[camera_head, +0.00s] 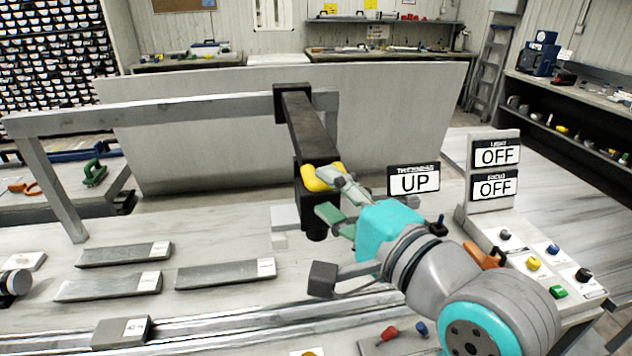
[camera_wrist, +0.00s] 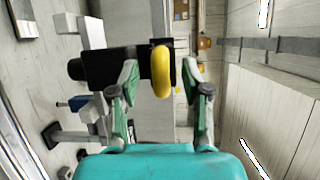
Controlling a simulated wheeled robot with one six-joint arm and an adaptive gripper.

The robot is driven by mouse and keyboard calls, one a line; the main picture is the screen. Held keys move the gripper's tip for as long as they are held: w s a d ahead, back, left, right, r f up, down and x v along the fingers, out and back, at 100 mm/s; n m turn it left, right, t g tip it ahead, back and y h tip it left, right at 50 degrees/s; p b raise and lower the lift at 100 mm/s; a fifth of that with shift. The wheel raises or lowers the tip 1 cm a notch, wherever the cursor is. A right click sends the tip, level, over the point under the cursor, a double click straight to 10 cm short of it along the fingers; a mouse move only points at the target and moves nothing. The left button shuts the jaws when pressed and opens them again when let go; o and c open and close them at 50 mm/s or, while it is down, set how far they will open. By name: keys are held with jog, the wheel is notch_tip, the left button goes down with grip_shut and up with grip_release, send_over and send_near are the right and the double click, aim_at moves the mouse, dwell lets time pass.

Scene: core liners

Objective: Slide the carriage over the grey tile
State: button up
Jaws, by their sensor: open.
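The carriage (camera_head: 309,125) is a black arm with a block and downward nozzle, hanging on a grey overhead rail. A yellow handle (camera_head: 318,178) sticks out of its lower block. In the wrist view the carriage (camera_wrist: 108,66) lies across the top with the yellow handle (camera_wrist: 161,72) upright. My gripper (camera_head: 333,200) is open, its green and grey fingers on either side of the handle; contact is unclear. In the wrist view there are gaps beside the handle. A pale grey block (camera_head: 286,217) sits behind and left of the nozzle. I cannot tell which piece is the grey tile.
Long grey slabs with white labels (camera_head: 225,273) lie on the bench at the left. The rail (camera_head: 160,110) spans the bench on a post.

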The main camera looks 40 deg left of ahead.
aim_at(320, 188)
jog(key=shift+x, duration=2.1)
jog(key=shift+f, duration=0.1)
grip_shut()
